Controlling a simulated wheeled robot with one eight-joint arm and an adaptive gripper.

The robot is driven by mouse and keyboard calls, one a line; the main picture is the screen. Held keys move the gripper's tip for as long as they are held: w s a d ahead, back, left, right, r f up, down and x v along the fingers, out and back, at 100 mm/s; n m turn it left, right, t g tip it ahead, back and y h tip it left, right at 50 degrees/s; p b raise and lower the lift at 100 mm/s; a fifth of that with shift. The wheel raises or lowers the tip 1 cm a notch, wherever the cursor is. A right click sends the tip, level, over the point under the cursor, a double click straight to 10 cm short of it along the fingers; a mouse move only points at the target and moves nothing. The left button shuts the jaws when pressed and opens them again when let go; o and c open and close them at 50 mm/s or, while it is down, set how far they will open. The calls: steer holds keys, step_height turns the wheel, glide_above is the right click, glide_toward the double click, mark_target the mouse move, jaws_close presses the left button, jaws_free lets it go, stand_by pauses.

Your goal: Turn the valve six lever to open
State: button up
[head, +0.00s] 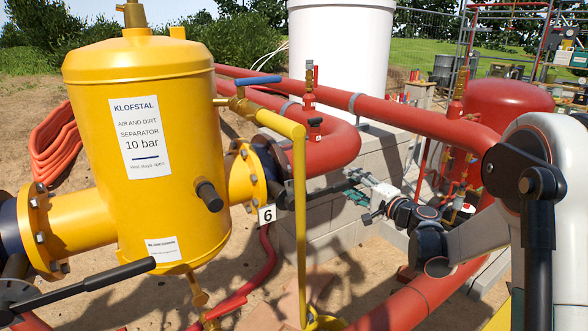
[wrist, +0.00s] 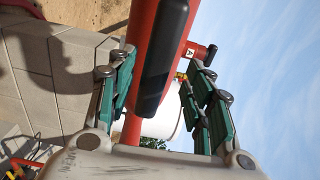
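The white tag marked 6 (head: 267,213) hangs by the flanged joint right of the yellow separator. A dark lever (head: 318,192) runs from near this tag rightward to my gripper (head: 354,196), partly behind a yellow pipe. In the wrist view, a black lever handle (wrist: 164,55) lies between the two green-padded fingers of my gripper (wrist: 160,88). The fingers are spread, with a visible gap on each side of the handle. The valve body (head: 272,158) is partly hidden by the yellow pipe.
The yellow separator (head: 150,150) stands at left, with another black lever (head: 90,283) below it. A yellow vertical pipe (head: 300,230) stands before the lever. Red pipes (head: 400,115) pass behind and above my gripper. A grey block wall (head: 325,225) lies behind.

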steer(key=shift+o, duration=0.3)
steer(key=o, duration=0.4)
steer(key=shift+s, duration=0.1)
steer(key=shift+b+v, duration=0.35)
steer(key=shift+v, duration=3.1)
